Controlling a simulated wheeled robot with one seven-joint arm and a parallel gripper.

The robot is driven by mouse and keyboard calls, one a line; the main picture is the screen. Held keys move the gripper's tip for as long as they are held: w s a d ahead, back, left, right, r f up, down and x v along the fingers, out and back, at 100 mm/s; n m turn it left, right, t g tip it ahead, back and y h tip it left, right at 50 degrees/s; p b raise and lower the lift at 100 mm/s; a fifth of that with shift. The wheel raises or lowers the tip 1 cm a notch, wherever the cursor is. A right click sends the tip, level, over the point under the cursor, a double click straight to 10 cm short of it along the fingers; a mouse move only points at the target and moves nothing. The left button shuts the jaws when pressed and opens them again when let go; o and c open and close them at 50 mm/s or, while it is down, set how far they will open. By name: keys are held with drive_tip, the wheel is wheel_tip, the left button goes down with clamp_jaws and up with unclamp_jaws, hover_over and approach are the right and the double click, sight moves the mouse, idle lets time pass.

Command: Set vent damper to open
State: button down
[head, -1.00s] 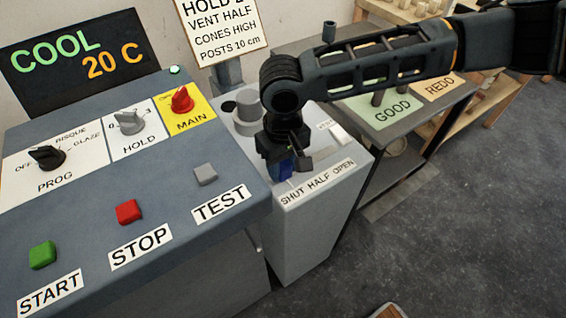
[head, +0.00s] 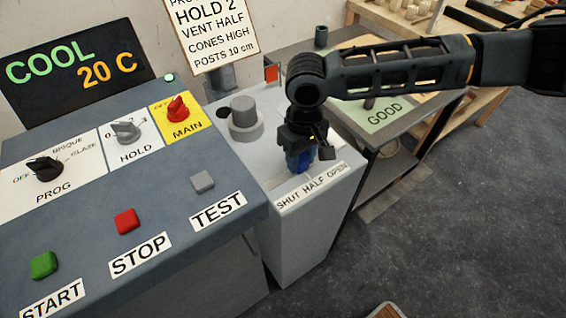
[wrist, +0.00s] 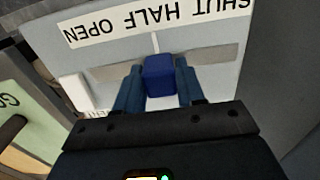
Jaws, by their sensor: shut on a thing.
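The vent damper's blue knob (wrist: 160,75) stands in a grey slot (wrist: 212,57) in the wrist view. My gripper (wrist: 158,88) is shut on it, with one blue finger on each side. The label SHUT HALF OPEN (head: 311,186) runs along the panel's front edge; it appears upside down in the wrist view (wrist: 155,22), with OPEN at the left. The knob is near the tick below HALF, around mid-slot. In the head view my gripper (head: 302,160) is over the slot and mostly hides the knob.
A shelf table with the GOOD mat (head: 378,112) is to the right. Open floor lies in front.

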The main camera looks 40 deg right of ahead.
drive_tip(key=shift+d, duration=1.8)
drive_tip(key=c, duration=0.8)
unclamp_jaws()
drive_tip(key=shift+o, duration=0.2)
wheel_tip(320, 180, up, 8)
drive_tip(key=shift+w, duration=0.1)
